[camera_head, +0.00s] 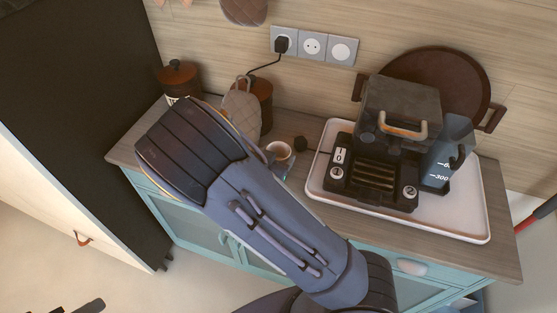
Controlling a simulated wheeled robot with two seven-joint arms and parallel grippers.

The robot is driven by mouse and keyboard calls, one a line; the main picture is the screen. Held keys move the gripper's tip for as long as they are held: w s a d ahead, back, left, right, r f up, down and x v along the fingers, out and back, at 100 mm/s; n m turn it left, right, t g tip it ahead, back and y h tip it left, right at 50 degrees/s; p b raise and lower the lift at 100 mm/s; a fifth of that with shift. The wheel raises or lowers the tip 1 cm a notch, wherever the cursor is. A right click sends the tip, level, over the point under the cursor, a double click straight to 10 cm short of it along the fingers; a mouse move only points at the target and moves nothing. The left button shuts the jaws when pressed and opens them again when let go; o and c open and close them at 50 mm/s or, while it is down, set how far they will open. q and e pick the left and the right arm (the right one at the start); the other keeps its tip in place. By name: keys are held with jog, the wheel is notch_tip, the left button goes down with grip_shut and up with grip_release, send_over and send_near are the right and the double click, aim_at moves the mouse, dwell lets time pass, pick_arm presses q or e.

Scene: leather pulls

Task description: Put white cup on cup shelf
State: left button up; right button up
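A small white cup (279,150) with a brownish inside stands on the wooden counter, left of the white tray; its lower part is partly hidden. My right arm crosses the middle of the view in front of the counter. A small part of my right gripper (284,172) shows just below the cup, beside the arm; the rest is hidden, so its opening and any contact with the cup cannot be told. Dark tips at the bottom left edge look like my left gripper (88,306), mostly out of frame. The black coffee machine (402,108) has a slatted cup shelf (375,177) at its front, empty.
The machine stands on a white tray (458,222) with a blue-grey water container (447,150) at its right. A round brown tray (468,82) leans behind. Lidded jars (178,78) and a quilted mitt (242,108) stand at the back left. A black cord (265,65) runs from the socket.

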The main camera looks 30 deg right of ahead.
jog(key=c, duration=0.7)
jog(key=shift+r, duration=0.15)
